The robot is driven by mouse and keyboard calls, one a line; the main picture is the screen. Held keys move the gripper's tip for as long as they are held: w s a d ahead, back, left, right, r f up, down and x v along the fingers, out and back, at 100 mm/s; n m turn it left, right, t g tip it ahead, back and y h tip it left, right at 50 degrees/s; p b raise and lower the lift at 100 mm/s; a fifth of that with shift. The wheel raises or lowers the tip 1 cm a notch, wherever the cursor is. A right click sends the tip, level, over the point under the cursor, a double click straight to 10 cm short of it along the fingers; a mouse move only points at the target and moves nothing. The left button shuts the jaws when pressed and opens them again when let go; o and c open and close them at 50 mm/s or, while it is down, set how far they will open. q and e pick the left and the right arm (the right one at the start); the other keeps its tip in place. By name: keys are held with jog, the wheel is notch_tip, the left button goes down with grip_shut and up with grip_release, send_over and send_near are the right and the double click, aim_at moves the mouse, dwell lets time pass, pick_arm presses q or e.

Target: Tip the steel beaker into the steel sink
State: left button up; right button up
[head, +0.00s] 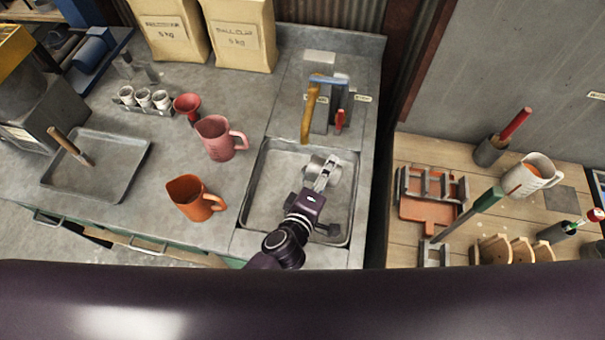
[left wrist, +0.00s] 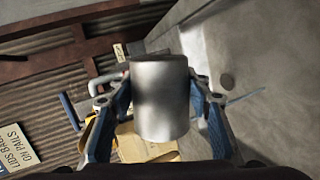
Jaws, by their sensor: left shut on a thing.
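The steel beaker (head: 331,172) is a short grey metal cylinder above the steel sink (head: 262,203). My left gripper (head: 321,180) is shut on it, and the fingers lie on both sides of the beaker in the left wrist view (left wrist: 161,98). The beaker looks tilted in the head view; its mouth and contents cannot be made out. The sink is a shallow rectangular basin, partly covered by my arm, and its grey wall fills the upper right of the left wrist view (left wrist: 250,50). My right gripper is not in view.
A wooden table (head: 420,150) is at right.

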pick_arm(q)
jog(key=shift+w+a+f+n+h, duration=0.15)
jog(key=shift+n+h, duration=0.15)
jog(key=shift+n, duration=0.2)
dwell(0.6)
jog(key=shift+a+n, duration=0.15)
jog(key=shift+n, duration=0.25)
jog(key=m, duration=0.1)
jog(key=d+r+m+y, duration=0.1)
jog(key=m, duration=0.1)
jog(key=shift+s+y, duration=0.2)
jog(key=shift+y, duration=0.1)
jog(key=shift+m, duration=0.3)
jog(key=m+t+y, duration=0.1)
jog(key=m+y, duration=0.1)
jog(key=m, duration=0.1)
jog(key=shift+m, duration=0.3)
